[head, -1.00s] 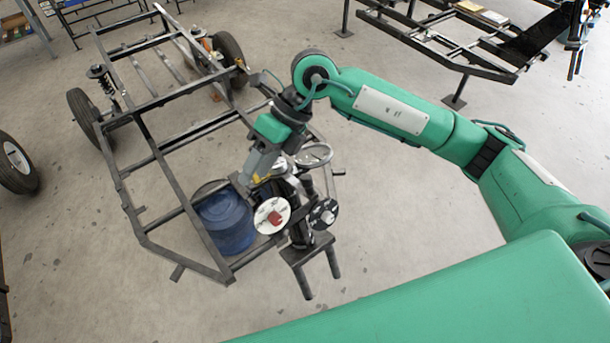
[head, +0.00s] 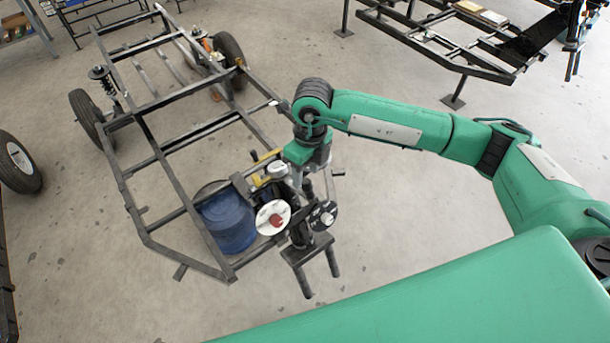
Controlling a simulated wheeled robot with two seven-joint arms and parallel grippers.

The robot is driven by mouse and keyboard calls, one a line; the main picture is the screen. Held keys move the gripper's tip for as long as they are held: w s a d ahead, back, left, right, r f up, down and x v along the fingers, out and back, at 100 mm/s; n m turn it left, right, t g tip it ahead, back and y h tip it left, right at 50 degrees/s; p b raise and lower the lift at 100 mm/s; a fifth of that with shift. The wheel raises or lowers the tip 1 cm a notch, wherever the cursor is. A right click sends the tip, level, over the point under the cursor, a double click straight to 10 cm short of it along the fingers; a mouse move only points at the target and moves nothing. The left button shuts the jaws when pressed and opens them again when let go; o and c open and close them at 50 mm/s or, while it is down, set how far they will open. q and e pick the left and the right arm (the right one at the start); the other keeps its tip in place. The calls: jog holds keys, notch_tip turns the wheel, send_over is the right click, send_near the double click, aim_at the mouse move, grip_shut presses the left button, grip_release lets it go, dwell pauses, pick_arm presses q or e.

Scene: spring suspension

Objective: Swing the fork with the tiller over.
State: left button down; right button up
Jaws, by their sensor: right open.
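A white disc with a red centre (head: 273,217) and a smaller black disc (head: 323,214) sit on either side of the column. A thin dark bar end (head: 338,174), perhaps the tiller, sticks out to the right. My left gripper is out of view.
A blue drum (head: 228,222) stands inside the frame, left of the fork. Wheels and springs (head: 100,80) are at the frame's far end. A loose wheel (head: 18,163) is at the left. A second frame (head: 440,45) stands at the back right. The floor right of the fork is clear.

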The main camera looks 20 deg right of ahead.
aim_at(305, 180)
jog(key=shift+s+a+f+p, duration=0.15)
jog(key=shift+f+p, duration=0.25)
jog(key=shift+f, duration=1.55)
grip_shut()
jog(key=shift+a, duration=0.1)
